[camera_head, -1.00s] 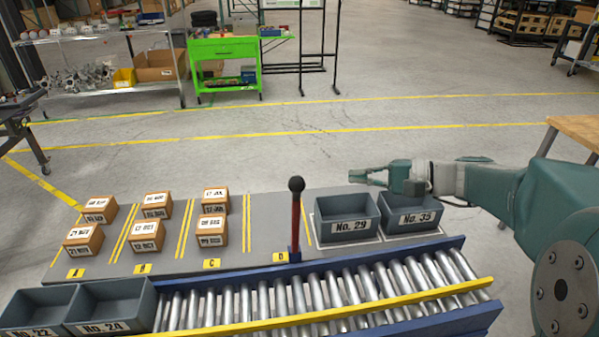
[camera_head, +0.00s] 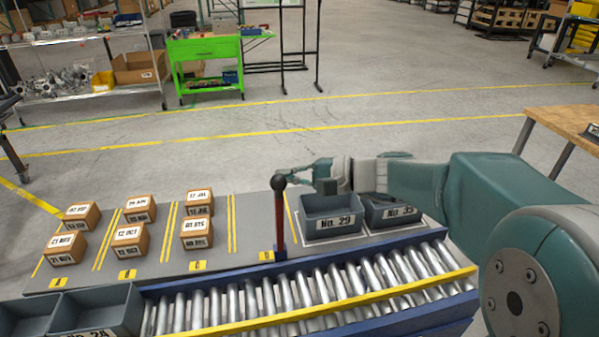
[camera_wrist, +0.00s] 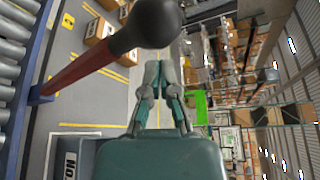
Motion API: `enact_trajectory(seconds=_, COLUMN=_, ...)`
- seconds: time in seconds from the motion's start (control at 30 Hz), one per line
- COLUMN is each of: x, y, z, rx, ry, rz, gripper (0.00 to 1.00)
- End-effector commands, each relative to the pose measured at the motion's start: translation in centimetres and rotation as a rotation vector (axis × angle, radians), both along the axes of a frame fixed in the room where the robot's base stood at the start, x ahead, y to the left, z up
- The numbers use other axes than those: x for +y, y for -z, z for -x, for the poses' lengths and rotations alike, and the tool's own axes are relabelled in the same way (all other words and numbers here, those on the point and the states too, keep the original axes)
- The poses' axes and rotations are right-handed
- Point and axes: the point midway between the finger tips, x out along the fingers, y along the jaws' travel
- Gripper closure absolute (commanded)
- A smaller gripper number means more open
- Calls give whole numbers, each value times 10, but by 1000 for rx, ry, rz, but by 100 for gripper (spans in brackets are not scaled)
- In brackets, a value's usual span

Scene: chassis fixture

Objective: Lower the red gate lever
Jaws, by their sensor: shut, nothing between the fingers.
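The red gate lever (camera_head: 279,222) stands upright at the far edge of the roller conveyor, with a black ball knob (camera_head: 278,182) on top. In the wrist view the red lever (camera_wrist: 80,70) slants up to its large black knob (camera_wrist: 150,22), close to the camera. My gripper (camera_head: 284,177) reaches in from the right, its fingertips beside or just behind the knob; I cannot tell if they touch. In the wrist view my gripper's fingers (camera_wrist: 160,72) are shut and hold nothing.
Grey bins No. 29 (camera_head: 331,226) and No. 35 (camera_head: 392,217) stand right of the lever. Several cartons (camera_head: 130,237) sit on the grey table at left. Another grey bin (camera_head: 95,312) is at lower left.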

Motion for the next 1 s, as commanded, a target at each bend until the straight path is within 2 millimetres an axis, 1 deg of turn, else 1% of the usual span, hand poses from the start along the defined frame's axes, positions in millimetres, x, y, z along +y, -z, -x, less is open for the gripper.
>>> enact_trajectory(seconds=0.1, x=-2, y=-4, z=10, rx=1, ry=1, rz=0, gripper=100)
enact_trajectory(seconds=0.2, x=-2, y=-6, z=15, rx=3, ry=0, rz=0, gripper=100)
enact_trajectory(seconds=0.67, x=-3, y=-6, z=17, rx=-4, ry=0, rz=-1, gripper=100)
enact_trajectory(seconds=1.0, x=-6, y=-4, z=25, rx=-79, ry=0, rz=-21, gripper=100)
